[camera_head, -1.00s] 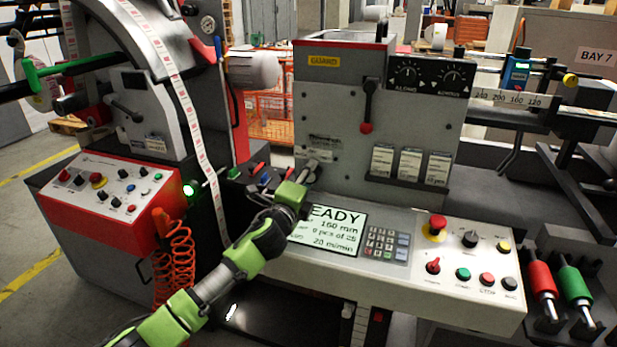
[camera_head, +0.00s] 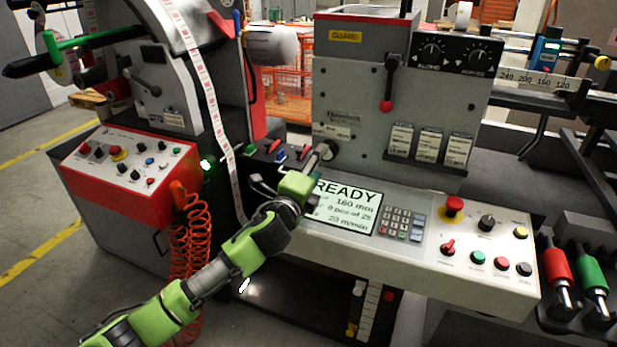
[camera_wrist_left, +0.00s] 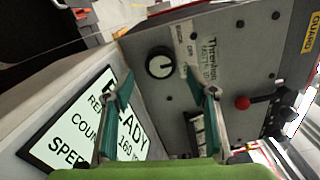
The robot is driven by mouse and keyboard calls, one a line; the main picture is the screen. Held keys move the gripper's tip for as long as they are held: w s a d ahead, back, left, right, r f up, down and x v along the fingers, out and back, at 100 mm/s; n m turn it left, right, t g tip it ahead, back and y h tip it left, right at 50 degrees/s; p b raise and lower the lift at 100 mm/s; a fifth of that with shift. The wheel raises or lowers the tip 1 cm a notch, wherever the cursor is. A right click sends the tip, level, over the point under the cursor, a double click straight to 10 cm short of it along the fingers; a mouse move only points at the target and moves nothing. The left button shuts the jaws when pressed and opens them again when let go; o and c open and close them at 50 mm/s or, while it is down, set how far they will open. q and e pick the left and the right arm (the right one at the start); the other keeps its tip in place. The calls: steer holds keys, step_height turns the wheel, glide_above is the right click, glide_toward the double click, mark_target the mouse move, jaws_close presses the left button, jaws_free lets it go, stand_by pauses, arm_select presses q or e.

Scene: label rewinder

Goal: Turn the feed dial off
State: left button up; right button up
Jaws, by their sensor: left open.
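A round black dial with a white pointer mark (camera_wrist_left: 160,64) sits on the grey machine face in the left wrist view, beside a label strip whose small words I cannot read fully. In the head view this dial (camera_head: 329,149) is partly hidden by my gripper at the lower left of the grey guard box. My left gripper (camera_head: 318,157) is close in front of it. In the left wrist view the gripper (camera_wrist_left: 168,88) has its two fingers spread and empty, with the dial beyond the gap between them. I see no contact. My right gripper is not in view.
The screen reading READY (camera_head: 345,205) and keypad (camera_head: 402,223) lie just below my gripper. A red-knobbed lever (camera_head: 388,85) stands out from the guard box. A red emergency button (camera_head: 453,206) is on the panel at right. Paper web (camera_head: 212,105) runs down at left.

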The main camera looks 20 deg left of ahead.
arm_select(q)
steer(key=s, duration=0.6)
steer(key=shift+s+a, duration=0.1)
steer(key=shift+s, duration=0.05)
steer(key=shift+f, duration=0.1)
